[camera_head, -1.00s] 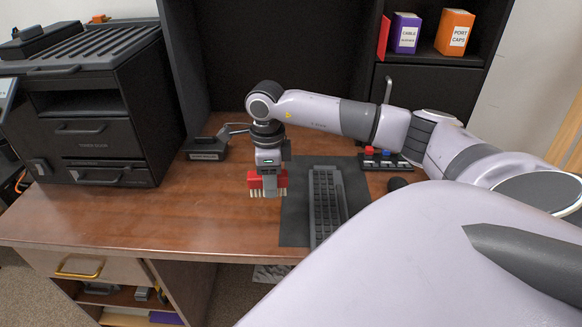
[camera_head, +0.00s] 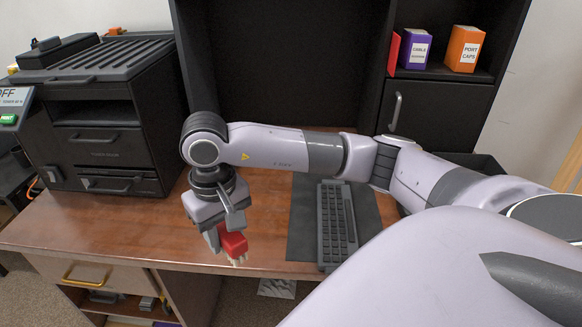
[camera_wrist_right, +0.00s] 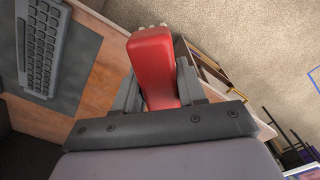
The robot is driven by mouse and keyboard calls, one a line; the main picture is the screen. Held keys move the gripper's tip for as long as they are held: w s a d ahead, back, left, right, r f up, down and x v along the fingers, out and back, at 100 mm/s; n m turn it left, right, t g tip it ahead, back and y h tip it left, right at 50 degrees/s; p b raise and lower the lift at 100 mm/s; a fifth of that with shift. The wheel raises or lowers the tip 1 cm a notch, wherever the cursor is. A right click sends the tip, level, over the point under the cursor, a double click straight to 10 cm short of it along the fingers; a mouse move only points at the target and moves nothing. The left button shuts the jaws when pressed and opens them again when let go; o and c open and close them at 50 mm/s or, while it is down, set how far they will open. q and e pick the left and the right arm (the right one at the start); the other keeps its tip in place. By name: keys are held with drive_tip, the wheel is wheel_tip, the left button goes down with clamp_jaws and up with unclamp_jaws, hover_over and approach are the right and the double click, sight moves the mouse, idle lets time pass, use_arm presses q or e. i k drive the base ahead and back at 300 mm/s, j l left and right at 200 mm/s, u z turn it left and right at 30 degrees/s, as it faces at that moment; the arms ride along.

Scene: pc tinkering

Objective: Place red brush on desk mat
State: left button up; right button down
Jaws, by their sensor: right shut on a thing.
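The red brush (camera_head: 234,245) is held in my right gripper (camera_head: 224,240), with its pale bristles facing the front of the desk. In the right wrist view the brush (camera_wrist_right: 153,62) sits between the two fingers of the right gripper (camera_wrist_right: 158,88), which are shut on it. The brush is over the front edge of the desk, left of the dark desk mat (camera_head: 304,226). The mat also shows at the left of the right wrist view (camera_wrist_right: 80,82). My left gripper is not in view.
A black keyboard (camera_head: 337,222) lies on the mat and covers much of it. A dark box-like machine (camera_head: 100,135) stands at the left. A shelf with a purple box (camera_head: 412,50) and an orange box (camera_head: 463,49) is at the back right. Bare desk (camera_head: 130,228) lies to the left.

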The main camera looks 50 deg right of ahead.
sight(306, 183)
drive_tip(key=z, duration=1.3)
drive_tip(key=i+u, duration=0.35)
drive_tip(key=i+l+u, duration=0.35)
drive_tip(key=i+j, duration=0.1)
